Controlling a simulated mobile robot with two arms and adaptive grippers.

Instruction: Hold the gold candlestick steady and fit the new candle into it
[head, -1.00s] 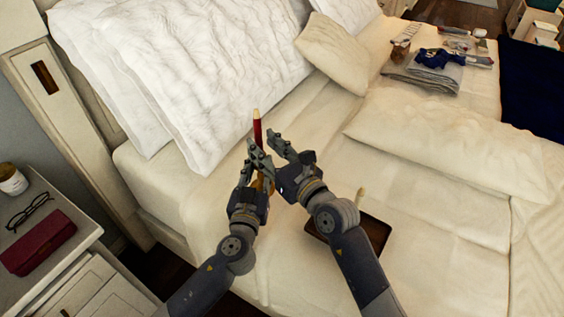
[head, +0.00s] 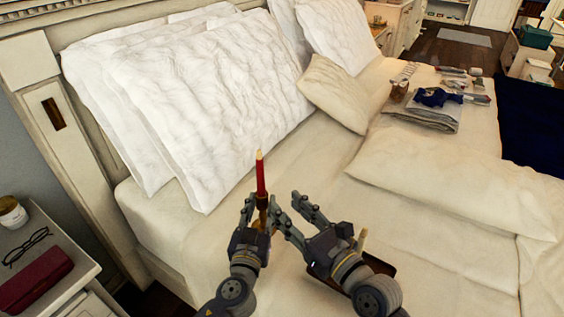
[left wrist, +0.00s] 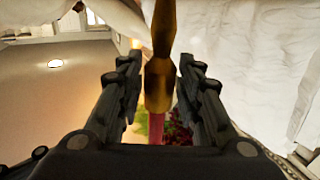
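The gold candlestick (head: 262,204) stands upright at the near side of the bed, its lower part hidden by my grippers. A red candle (head: 261,178) with a pale tip rises straight from its top. My left gripper (head: 260,202) is around the candlestick. In the left wrist view the gold stem (left wrist: 159,85) lies between the fingers (left wrist: 160,62) with a narrow gap on each side, and red candle shows below it. My right gripper (head: 285,206) is open and empty, just right of the candlestick, apart from the candle.
A dark tray (head: 318,272) is partly under my right arm, with a pale candle stub (head: 361,240) beside the wrist. White pillows (head: 190,100) lie behind. A nightstand with glasses (head: 27,246) and a red case (head: 34,279) is at left. Folded laundry (head: 425,115) lies farther back.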

